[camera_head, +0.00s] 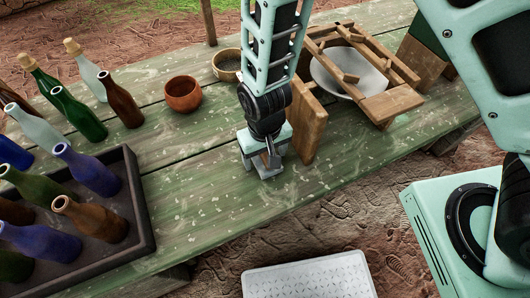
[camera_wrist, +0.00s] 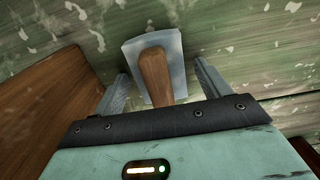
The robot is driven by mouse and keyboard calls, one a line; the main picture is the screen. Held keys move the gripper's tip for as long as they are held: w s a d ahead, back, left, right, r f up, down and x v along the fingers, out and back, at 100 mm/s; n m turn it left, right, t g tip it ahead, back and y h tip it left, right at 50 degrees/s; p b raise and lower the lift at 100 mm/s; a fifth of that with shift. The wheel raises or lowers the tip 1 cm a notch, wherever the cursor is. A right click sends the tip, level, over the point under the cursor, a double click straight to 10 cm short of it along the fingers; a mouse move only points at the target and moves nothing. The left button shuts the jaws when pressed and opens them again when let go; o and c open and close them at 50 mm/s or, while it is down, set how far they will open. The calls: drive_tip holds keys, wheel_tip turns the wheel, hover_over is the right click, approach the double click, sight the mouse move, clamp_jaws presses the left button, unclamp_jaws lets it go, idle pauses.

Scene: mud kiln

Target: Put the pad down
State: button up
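The pad, a grey plate with a brown wooden handle (camera_wrist: 155,75), shows in the wrist view between the fingers of my gripper (camera_wrist: 163,88). The fingers are apart, with gaps on both sides of the handle, so my gripper is open around it and not clamped. The plate (camera_wrist: 170,42) appears to lie on the green worn table. In the head view my gripper (camera_head: 266,162) points down near the table's front edge, and the pad is mostly hidden by it.
A wooden board (camera_head: 306,125) stands close to the right of my gripper, with a wooden frame and pale bowl (camera_head: 345,75) beyond. A clay bowl (camera_head: 183,94) is behind left. A dark crate (camera_head: 141,205) of bottles stands left. The green table (camera_head: 200,190) is clear between.

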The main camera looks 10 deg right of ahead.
wheel_tip(320, 180, up, 12)
drive_tip(key=s+d+r+n, duration=0.4)
drive_tip(key=s+d+r, duration=0.4)
drive_tip(key=s+r, duration=0.3)
drive_tip(key=shift+s+d+r+n+y, duration=0.2)
drive_tip(key=shift+s+r+n+y, duration=0.1)
drive_tip(key=shift+r, duration=0.25)
idle(0.9)
